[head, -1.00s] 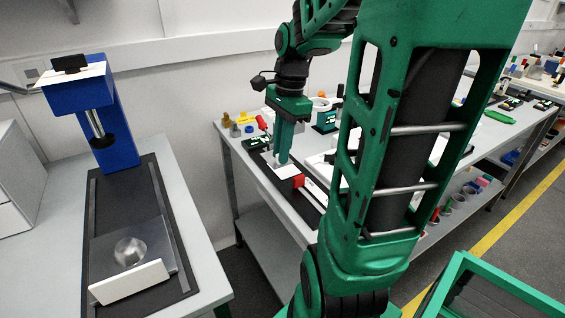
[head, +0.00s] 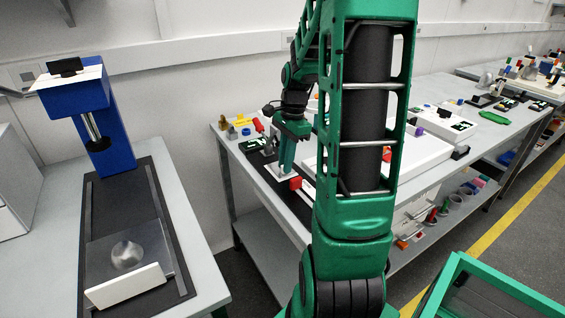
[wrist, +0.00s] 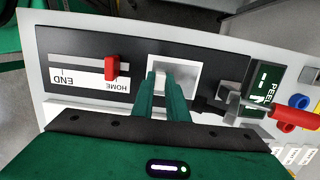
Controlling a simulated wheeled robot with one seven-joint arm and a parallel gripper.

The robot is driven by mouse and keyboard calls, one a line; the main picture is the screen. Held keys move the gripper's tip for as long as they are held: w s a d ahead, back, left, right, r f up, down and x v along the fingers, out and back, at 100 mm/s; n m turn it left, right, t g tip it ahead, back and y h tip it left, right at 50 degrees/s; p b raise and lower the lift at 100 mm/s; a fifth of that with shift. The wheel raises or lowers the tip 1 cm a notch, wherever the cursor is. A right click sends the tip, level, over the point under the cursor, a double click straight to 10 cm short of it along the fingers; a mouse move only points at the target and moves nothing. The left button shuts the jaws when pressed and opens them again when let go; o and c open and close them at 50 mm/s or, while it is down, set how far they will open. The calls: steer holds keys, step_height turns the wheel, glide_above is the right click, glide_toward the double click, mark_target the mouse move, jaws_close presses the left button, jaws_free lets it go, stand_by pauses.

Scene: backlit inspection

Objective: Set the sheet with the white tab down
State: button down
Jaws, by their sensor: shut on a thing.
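My gripper (head: 286,168) points down over the near left end of the far bench. In the wrist view, my gripper (wrist: 161,77) is shut on a small pale piece (wrist: 161,82), which looks like the white tab. Most of it is hidden by the green fingers. A grey square with a white border (wrist: 187,65) shows just beyond the fingertips; I cannot tell whether it is the sheet or a plate under it. Its white edge also shows below the fingers in the head view. I cannot tell whether the held piece touches the surface.
A red slider (wrist: 112,68) on a HOME/END scale lies left of the fingers. A red-handled clamp (wrist: 258,108) and a PEEL sign (wrist: 268,82) are close on the right. On the left table stands a blue column device (head: 75,95), with a white bar (head: 126,286) in front.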

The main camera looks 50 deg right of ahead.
steer(key=shift+f, duration=0.15)
steer(key=c, duration=1.7)
jaws_free()
steer(key=shift+c, duration=0.2)
step_height(320, 180, up, 12)
steer(key=d, duration=0.1)
steer(key=s+a+f+n, duration=0.3)
steer(key=s+a+n, duration=0.3)
steer(key=s, duration=0.3)
steer(key=s+a+f+n+h, duration=0.1)
steer(key=s+a+f+n, duration=0.2)
steer(key=s+a+n, duration=0.4)
steer(key=s+n, duration=0.1)
steer(key=s, duration=0.1)
steer(key=shift+s+f+n, duration=0.25)
steer(key=shift+s+n, duration=0.05)
steer(key=shift+s, duration=0.05)
steer(key=shift+g, duration=0.3)
